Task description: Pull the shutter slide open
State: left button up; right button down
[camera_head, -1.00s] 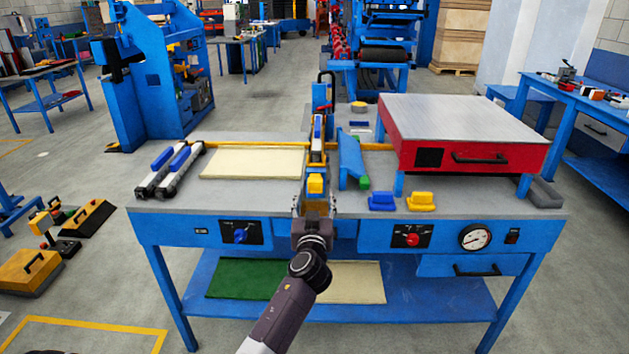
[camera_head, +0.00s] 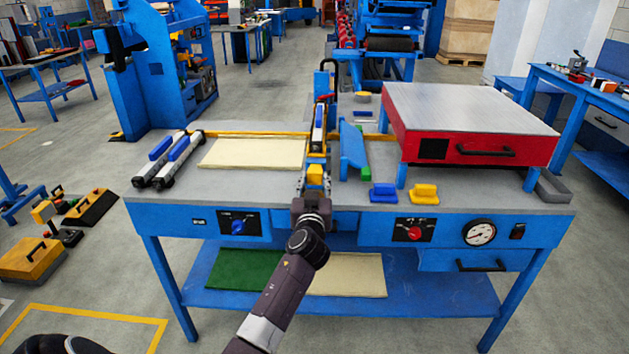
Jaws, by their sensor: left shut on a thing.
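A narrow slide assembly with a blue-topped strip (camera_head: 318,128) runs front to back across the middle of the blue workbench (camera_head: 235,202). A yellow block (camera_head: 316,172) sits at its near end, by the bench's front edge; I take it to be the shutter slide's handle. My left gripper (camera_head: 314,182) reaches in from below, its fingers on either side of the yellow block and shut on it. The gripper and wrist hide the block's lower part and the bench edge under it. My right gripper is not in view.
A cream panel (camera_head: 252,153) and two rollers (camera_head: 166,160) lie left of the slide. A blue upright plate (camera_head: 353,150), small blue (camera_head: 383,193) and yellow (camera_head: 423,194) blocks and a raised red box (camera_head: 465,145) stand to the right. The floor before the bench is clear.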

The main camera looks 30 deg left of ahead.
pick_arm(q)
jog(key=shift+p+v, duration=0.3)
jog(key=shift+v, duration=2.05)
jog(key=o, duration=0.9)
jog(key=shift+o, duration=0.2)
send_near(315, 180)
jog(key=v, duration=0.4)
jog(key=shift+s+d, duration=0.1)
